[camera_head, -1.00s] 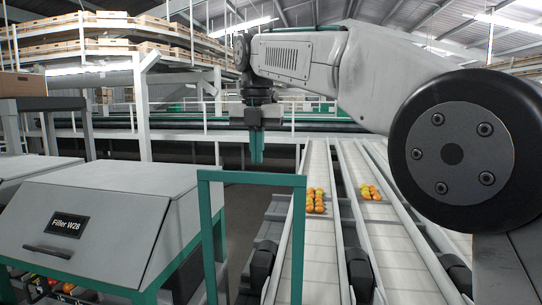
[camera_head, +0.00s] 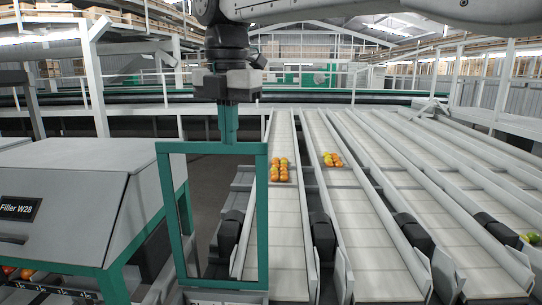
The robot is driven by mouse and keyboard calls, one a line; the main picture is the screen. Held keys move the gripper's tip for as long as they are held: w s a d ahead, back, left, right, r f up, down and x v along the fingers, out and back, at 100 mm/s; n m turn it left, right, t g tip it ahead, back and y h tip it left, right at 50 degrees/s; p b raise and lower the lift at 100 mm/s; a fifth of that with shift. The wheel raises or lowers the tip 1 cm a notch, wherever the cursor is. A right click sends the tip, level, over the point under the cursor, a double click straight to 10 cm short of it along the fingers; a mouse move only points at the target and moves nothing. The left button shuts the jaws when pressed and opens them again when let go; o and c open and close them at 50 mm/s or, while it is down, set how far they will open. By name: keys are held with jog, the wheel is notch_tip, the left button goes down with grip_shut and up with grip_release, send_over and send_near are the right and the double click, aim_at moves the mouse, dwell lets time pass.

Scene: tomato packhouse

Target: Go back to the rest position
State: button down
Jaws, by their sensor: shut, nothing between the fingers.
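My gripper (camera_head: 228,122) hangs fingers-down from my arm at the upper left of centre in the head view. Its green fingers are together, with nothing between them. The fingertips overlap the top bar of a green upright frame (camera_head: 262,215) in the picture; I cannot tell whether they touch it. My arm runs from the gripper along the top edge to the right.
Several white conveyor lanes (camera_head: 378,250) run away from me at centre and right. A grey filler machine (camera_head: 70,195) stands left, with tomatoes below.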

jog(key=s+d+f+m, duration=0.6)
jog(key=d+m, duration=0.4)
jog(key=d, duration=0.2)
jog(key=s+d+f+m, duration=0.7)
jog(key=s+d+m, duration=0.2)
jog(key=d+m, duration=0.2)
jog(key=s+d+f+m, duration=0.7)
jog(key=d+m, duration=0.3)
jog(key=d, duration=0.4)
jog(key=shift+s+f+m+t, duration=0.2)
jog(key=shift+s+m+t, duration=0.15)
jog(key=shift+s, duration=0.3)
